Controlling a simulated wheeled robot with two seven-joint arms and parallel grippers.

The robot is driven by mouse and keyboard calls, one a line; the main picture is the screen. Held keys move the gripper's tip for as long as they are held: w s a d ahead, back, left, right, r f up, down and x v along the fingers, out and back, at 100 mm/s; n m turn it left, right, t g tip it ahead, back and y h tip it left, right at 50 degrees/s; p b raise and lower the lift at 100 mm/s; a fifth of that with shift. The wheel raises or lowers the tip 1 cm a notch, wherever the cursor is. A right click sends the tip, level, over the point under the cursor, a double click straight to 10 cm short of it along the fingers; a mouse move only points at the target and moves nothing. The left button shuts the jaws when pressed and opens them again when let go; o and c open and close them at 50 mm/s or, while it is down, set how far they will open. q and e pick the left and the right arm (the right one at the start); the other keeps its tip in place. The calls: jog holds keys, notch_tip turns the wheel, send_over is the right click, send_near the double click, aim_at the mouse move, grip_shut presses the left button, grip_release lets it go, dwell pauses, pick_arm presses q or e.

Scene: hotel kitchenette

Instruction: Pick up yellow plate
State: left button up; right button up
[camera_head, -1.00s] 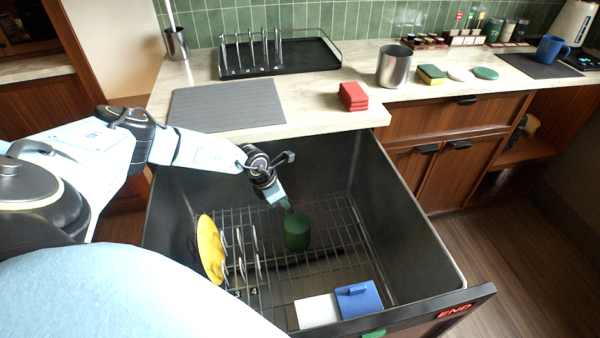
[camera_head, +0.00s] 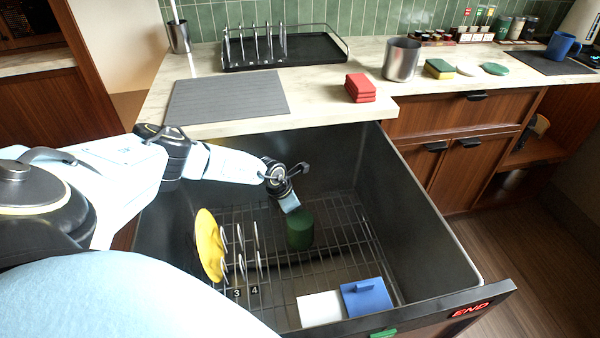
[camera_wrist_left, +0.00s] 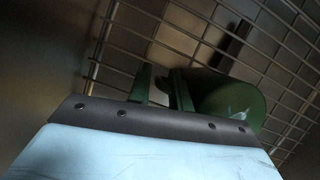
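The yellow plate (camera_head: 209,246) stands on edge at the left end of a row of upright rack prongs (camera_head: 240,250) inside the deep drawer. My left gripper (camera_head: 292,204) points down into the drawer, to the right of the plate and apart from it. It is just above and beside a dark green cup-like object (camera_head: 300,232). In the left wrist view the green object (camera_wrist_left: 235,100) lies close beside the fingers (camera_wrist_left: 160,88), and the plate is not visible. My right gripper is not in view.
The drawer's dark walls (camera_head: 425,225) surround the wire rack. A white block (camera_head: 319,309) and a blue block (camera_head: 364,298) lie at its front. The counter behind holds a grey mat (camera_head: 228,97), red sponges (camera_head: 360,88) and a metal cup (camera_head: 402,60).

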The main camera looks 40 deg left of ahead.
pick_arm(q)
grip_shut()
jog(key=shift+r, duration=0.1)
dwell(0.5)
